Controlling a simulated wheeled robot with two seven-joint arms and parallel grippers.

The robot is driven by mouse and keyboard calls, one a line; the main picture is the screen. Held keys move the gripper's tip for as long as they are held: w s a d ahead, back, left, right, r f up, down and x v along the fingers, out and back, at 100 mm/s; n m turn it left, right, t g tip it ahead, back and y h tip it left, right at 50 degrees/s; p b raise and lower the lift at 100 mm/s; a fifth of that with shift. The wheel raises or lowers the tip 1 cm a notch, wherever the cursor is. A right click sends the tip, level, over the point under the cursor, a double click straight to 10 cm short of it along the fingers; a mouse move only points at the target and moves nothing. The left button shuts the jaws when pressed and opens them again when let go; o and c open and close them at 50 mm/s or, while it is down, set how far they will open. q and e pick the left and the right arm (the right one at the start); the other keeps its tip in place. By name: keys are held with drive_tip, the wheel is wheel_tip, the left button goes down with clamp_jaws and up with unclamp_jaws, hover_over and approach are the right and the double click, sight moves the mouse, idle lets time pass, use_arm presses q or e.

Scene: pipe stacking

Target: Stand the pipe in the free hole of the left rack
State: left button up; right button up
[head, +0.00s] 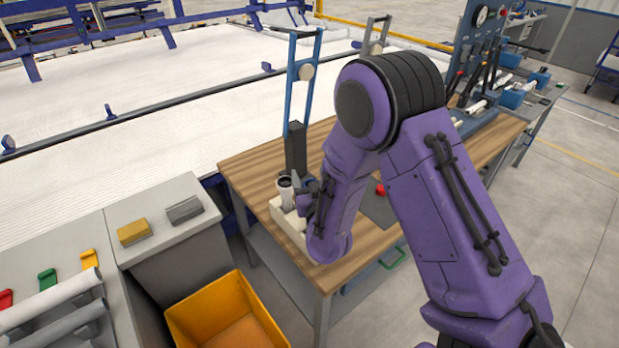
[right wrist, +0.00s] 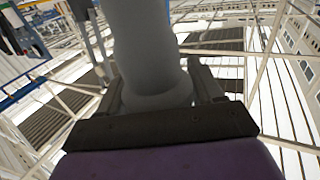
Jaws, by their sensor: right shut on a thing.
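A short, pale grey pipe (head: 286,192) stands about upright at the left of the wooden table, its dark open end up. My right gripper (head: 302,187) is shut on it from the right, near its upper part. In the right wrist view the pipe (right wrist: 150,45) fills the space between the two dark fingers (right wrist: 160,88). A cream rack (head: 287,232) lies below the pipe, partly hidden by my right arm. I cannot tell whether the pipe's lower end is in a hole or just above the rack. My left gripper is not in view.
A blue upright frame with a dark base (head: 296,150) stands just behind the pipe. The wooden table (head: 250,165) is bare at its left back. A yellow bin (head: 225,315) and a grey cabinet (head: 165,235) stand to the left.

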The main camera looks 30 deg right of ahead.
wheel_tip(320, 180, down, 7)
drive_tip(key=b, duration=0.6)
drive_tip(key=shift+f, duration=0.2)
idle(1.3)
drive_tip(key=o, duration=1.1)
drive_tip(key=v, duration=1)
drive_tip(key=shift+s, duration=0.2)
